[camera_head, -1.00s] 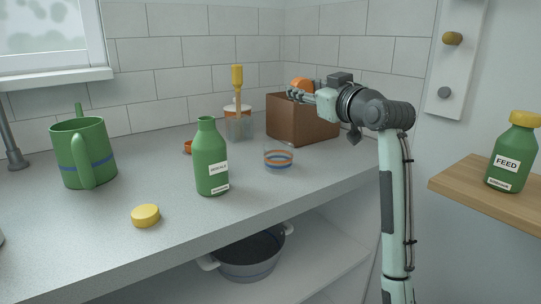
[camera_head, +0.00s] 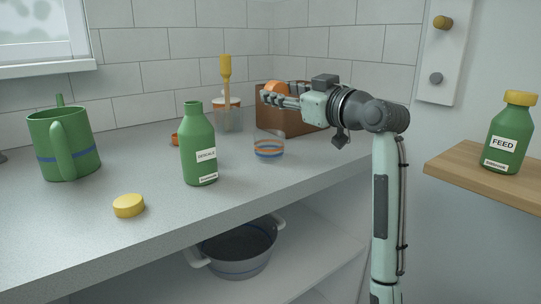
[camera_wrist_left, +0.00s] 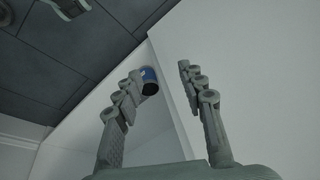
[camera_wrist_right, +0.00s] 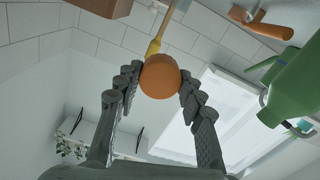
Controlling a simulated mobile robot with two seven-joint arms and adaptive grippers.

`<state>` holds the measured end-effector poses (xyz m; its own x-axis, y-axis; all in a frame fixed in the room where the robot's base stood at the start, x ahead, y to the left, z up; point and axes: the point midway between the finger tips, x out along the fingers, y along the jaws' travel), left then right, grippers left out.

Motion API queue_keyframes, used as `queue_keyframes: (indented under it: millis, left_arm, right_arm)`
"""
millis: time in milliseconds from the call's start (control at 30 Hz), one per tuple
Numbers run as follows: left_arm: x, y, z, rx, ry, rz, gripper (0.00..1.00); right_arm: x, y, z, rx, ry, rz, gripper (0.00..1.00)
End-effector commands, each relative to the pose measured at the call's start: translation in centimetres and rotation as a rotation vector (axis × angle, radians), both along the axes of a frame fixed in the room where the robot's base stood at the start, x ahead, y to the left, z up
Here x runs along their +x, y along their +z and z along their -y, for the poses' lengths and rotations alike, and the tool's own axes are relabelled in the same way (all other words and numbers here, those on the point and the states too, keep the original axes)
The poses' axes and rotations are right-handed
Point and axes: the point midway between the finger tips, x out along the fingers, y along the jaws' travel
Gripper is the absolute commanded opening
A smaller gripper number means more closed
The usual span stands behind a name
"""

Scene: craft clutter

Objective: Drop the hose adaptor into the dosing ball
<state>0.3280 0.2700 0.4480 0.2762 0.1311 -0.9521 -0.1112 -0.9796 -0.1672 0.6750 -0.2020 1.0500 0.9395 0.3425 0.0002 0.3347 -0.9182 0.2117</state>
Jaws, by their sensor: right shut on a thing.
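The orange hose adaptor, as I take it to be, is a rounded piece held between the fingers of my right gripper (camera_wrist_right: 158,92); in the right wrist view its face (camera_wrist_right: 160,76) shows at the fingertips. In the head view the adaptor (camera_head: 274,87) shows just behind the fingers of my right gripper (camera_head: 268,99). A small clear cup with blue and orange bands, likely the dosing ball (camera_head: 268,150), stands upright on the counter below that gripper, apart from it. My left gripper (camera_wrist_left: 162,75) is open and shows only in the left wrist view.
On the counter (camera_head: 95,240) stand a green bottle (camera_head: 199,155), a yellow cap (camera_head: 129,205), a green watering can (camera_head: 82,150), a clear holder with a yellow brush (camera_head: 226,72) and a brown box (camera_head: 300,124). A pot (camera_head: 238,250) is on the shelf below. A FEED bottle (camera_head: 507,143) stands right.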

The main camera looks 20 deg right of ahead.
Motion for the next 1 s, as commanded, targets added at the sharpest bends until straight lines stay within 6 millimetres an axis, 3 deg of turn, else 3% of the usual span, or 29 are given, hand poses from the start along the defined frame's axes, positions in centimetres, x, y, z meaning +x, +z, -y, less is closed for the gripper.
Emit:
queue_keyframes:
  millis: [400,767,800,1000]
  left_arm:
    - [-0.7,4.5,-0.2,0.025,0.004,0.023,0.4]
    - [-0.8,5.0,-0.2,0.027,0.005,0.024,0.4]
    - [-0.8,5.0,-0.2,0.027,0.005,0.024,0.4]
    - [-0.8,5.0,-0.2,0.026,0.004,0.024,0.4]
  right_arm:
    - [0.0,-2.1,0.0,0.001,0.0,-0.001,0.0]
    - [0.0,-2.2,0.0,0.0,0.0,-0.001,0.0]
    - [0.0,-2.2,0.0,0.0,0.0,-0.001,0.39]
    - [0.0,-2.2,0.0,0.0,0.0,-0.001,0.62]
